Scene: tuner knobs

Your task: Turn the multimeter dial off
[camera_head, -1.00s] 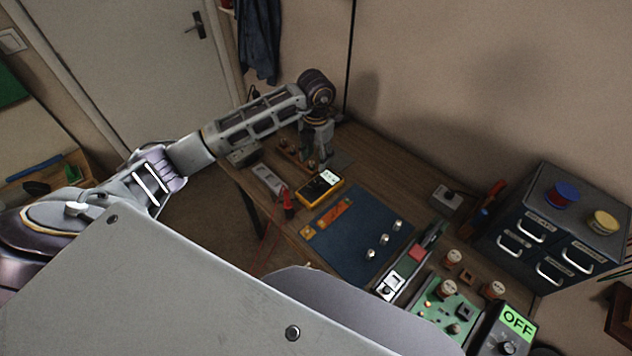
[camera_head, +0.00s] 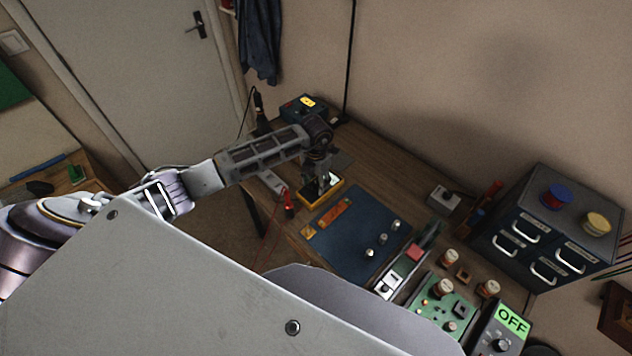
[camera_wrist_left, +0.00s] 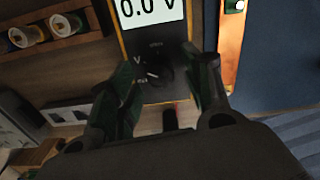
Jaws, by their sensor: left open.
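The multimeter (camera_head: 335,181) is a yellow-edged box with a pale screen, lying on the bench behind the blue mat. In the left wrist view its screen (camera_wrist_left: 148,12) reads 0.0 V. Below the screen is a dark round dial (camera_wrist_left: 156,73) with a white pointer line and small marks around it, one of them a V. My left gripper (camera_head: 320,189) points down over the multimeter and partly hides it. In the left wrist view the open fingers (camera_wrist_left: 160,72) stand on either side of the dial; I cannot tell whether they touch it. My right gripper is out of view.
A blue mat (camera_head: 350,245) with an orange strip and several silver knobs lies in front. A red probe (camera_head: 289,203) stands left of the multimeter. A box with a green OFF screen (camera_head: 513,319) and a drawer cabinet (camera_head: 548,225) are at right. A blue device (camera_head: 302,108) stands at the back.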

